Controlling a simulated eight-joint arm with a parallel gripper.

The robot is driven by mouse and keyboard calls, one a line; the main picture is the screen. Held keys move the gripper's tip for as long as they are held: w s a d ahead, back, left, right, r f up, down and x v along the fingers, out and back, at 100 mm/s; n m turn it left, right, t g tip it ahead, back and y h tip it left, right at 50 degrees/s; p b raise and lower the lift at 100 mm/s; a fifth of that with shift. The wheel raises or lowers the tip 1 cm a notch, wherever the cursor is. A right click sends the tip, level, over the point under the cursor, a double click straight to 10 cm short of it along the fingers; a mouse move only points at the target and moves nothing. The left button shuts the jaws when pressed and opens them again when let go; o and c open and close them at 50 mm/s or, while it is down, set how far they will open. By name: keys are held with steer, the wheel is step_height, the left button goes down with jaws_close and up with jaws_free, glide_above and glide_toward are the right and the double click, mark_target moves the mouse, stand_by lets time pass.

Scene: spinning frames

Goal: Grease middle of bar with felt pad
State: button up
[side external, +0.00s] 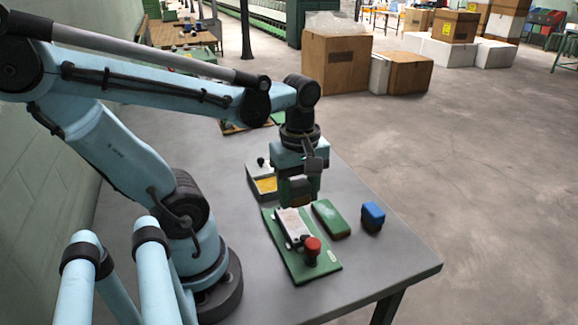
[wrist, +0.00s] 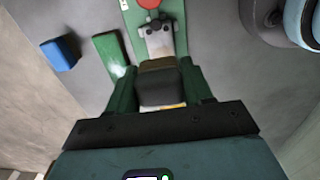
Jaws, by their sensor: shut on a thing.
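My gripper (side external: 298,199) is shut on the felt pad, a dark block with an olive-brown band. In the wrist view the felt pad (wrist: 158,82) sits between the two green fingers of my gripper (wrist: 160,92). The pale bar (side external: 292,223) lies on a green base plate (side external: 298,268) with a red knob (side external: 312,244) at its near end. In the wrist view the bar (wrist: 158,40) shows just beyond the pad. The gripper is at the bar's far end in the side view. I cannot tell whether the pad touches the bar; its underside is hidden.
A green block (side external: 330,218) lies right of the base plate, and a blue block (side external: 373,216) stands farther right. A grey tray with yellow contents (side external: 266,184) is behind the gripper. The grey table (side external: 385,262) is clear at its front right.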

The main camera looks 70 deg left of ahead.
mark_target(298, 229)
steer(key=shift+f, duration=3.55)
steer(key=shift+a+f, duration=0.15)
steer(key=shift+a, duration=2.05)
steer(key=shift+c, duration=1)
steer(key=shift+a, duration=1.5)
steer(key=shift+d, duration=2.15)
steer(key=shift+d+f, duration=0.15)
steer(key=shift+d, duration=1.35)
step_height(298, 229, up, 2)
steer(key=shift+d+r, duration=0.1)
steer(key=shift+r, duration=3.05)
